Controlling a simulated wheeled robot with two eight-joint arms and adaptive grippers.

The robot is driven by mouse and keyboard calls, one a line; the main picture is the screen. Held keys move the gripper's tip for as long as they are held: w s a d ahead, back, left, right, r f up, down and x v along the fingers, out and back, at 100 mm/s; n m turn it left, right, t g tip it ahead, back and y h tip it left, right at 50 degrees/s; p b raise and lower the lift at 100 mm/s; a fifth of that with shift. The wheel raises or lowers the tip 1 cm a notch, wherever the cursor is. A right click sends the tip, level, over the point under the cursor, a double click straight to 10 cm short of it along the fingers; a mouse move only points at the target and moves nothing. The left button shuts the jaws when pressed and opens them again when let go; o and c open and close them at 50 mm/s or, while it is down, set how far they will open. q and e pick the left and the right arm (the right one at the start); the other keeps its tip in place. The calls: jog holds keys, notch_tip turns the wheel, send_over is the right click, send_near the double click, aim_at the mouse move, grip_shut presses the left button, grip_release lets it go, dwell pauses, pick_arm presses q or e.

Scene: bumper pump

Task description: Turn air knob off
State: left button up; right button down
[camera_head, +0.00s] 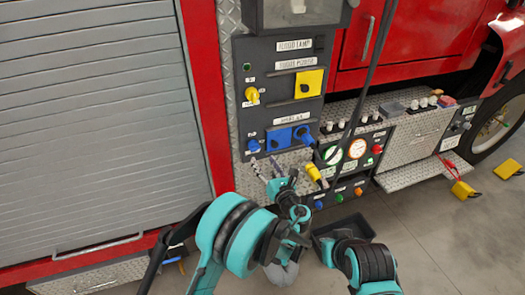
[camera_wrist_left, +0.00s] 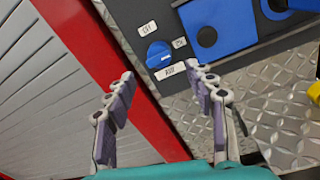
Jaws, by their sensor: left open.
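The air knob is a round blue knob (camera_wrist_left: 158,55) on the dark panel, with an "AIR" label below it and "OFF" and "ON" labels by its rim. Its exact setting is hard to read. In the head view the air knob (camera_head: 254,146) is at the panel's lower left. My left gripper (camera_head: 273,172) is open, in front of and just below the panel. In the left wrist view the left gripper's (camera_wrist_left: 160,78) two purple-padded fingers are spread, with the knob beyond the gap and nothing between them. My right gripper is not distinguishable in the head view.
A blue plate (camera_head: 279,139) and a blue connector (camera_head: 303,136) sit right of the knob. A yellow knob (camera_head: 252,95) and yellow plate (camera_head: 308,84) are higher up. A yellow-handled part (camera_head: 316,175) and gauges are at right. A black bin (camera_head: 352,225) is on the floor.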

aim_at(256, 150)
pick_arm(q)
jog(key=b+x, duration=0.1)
jog(key=x, duration=0.6)
jog(key=shift+w+a, duration=0.15)
jog(key=shift+w, duration=0.15)
jog(key=c, duration=1.1)
